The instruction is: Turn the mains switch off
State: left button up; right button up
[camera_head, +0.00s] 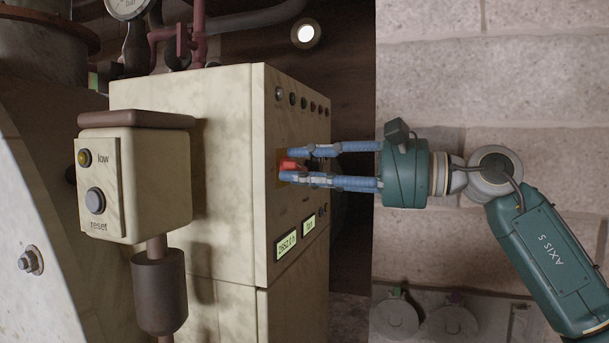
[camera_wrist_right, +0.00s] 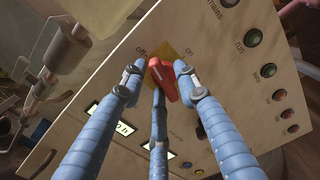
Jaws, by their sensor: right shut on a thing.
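The mains switch is a red handle (camera_head: 289,165) on a yellow plate on the front face of the cream control cabinet (camera_head: 226,150). In the right wrist view the red handle (camera_wrist_right: 163,80) sits between the labels "off" at left and "on" at right; which label it points to is not clear. My right gripper (camera_head: 298,163) reaches in from the right, its blue fingers around the handle. In the right wrist view my right gripper (camera_wrist_right: 158,72) has fingers on both sides of the handle and one below. My left gripper is not in view.
A row of round buttons and lamps (camera_wrist_right: 265,68) runs beside the switch. Two lit displays (camera_head: 286,244) are on the same face. A small box marked "low" and "reset" (camera_head: 131,185) stands at left on a post. Red pipes and a gauge (camera_head: 128,6) are at top left.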

jog(key=shift+a+f+n+b, duration=0.1)
jog(key=shift+f+n+b, duration=0.1)
jog(key=shift+n, duration=0.55)
jog(key=shift+f+n+b, duration=0.1)
jog(key=shift+f+n, duration=0.1)
jog(key=shift+n, duration=0.55)
jog(key=o, duration=0.8)
jog(key=shift+r, duration=0.15)
jog(key=v, duration=1.2)
